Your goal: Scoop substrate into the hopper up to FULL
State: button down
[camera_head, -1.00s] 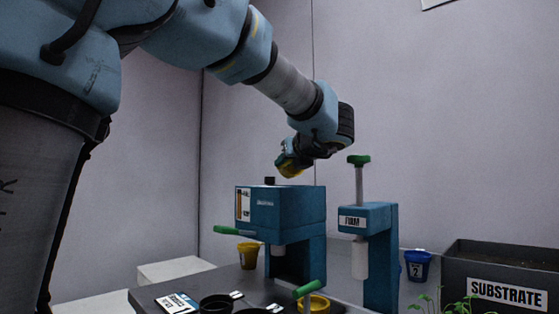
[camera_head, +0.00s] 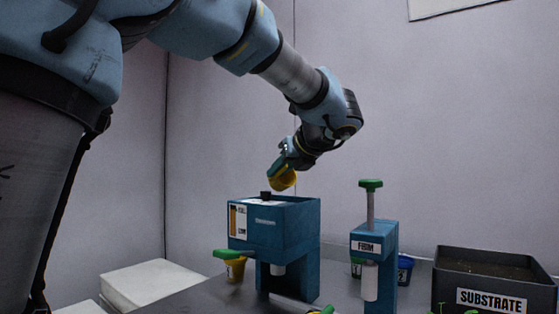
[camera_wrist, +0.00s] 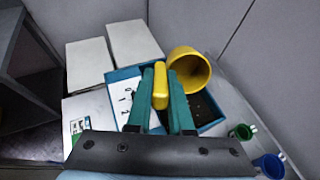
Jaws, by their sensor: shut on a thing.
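My gripper (camera_head: 284,161) is shut on the handle of a yellow scoop (camera_head: 283,181), above the hopper. The black SUBSTRATE bin (camera_head: 490,278) stands at the right, holding dark substrate.
A blue FIRM press (camera_head: 375,250) with a green knob stands between hopper and bin. A yellow cup (camera_head: 235,268) sits by the hopper's lever. A blue cup (camera_head: 405,266) and a green one are behind the press. White boxes (camera_head: 155,282) stand at left.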

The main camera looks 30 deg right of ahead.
jog(key=shift+w+r+g+p, duration=0.25)
jog(key=shift+r+g+p, duration=0.65)
jog(key=shift+p, duration=1.6)
jog(key=shift+w+r+g+p, duration=0.25)
jog(key=shift+r+g+p, duration=0.6)
jog(key=shift+p, duration=1.6)
jog(key=g+p, duration=0.2)
jog(key=p, duration=0.2)
jog(key=w+r+g+p, duration=0.1)
jog(key=g+p, duration=0.1)
jog(key=p, duration=0.2)
jog(key=shift+w+h+p, duration=0.2)
jog(key=shift+h+p, duration=0.1)
jog(key=shift+p, duration=0.1)
jog(key=p, duration=0.2)
jog(key=g+p, duration=0.1)
jog(key=p, duration=0.1)
jog(key=shift+w+a+r+g, duration=0.1)
jog(key=shift+w+r+g, duration=0.15)
jog(key=shift+w+g+p, duration=0.45)
jog(key=shift+g+p, duration=0.35)
jog(key=shift+p, duration=0.05)
jog(key=shift+w+f+g+b, duration=0.1)
jog(key=shift+w+g+b, duration=0.2)
jog(key=shift+g, duration=0.2)
jog(key=shift+w+r+g, duration=0.1)
jog(key=shift+r+g, duration=0.15)
jog(key=shift+g, duration=0.45)
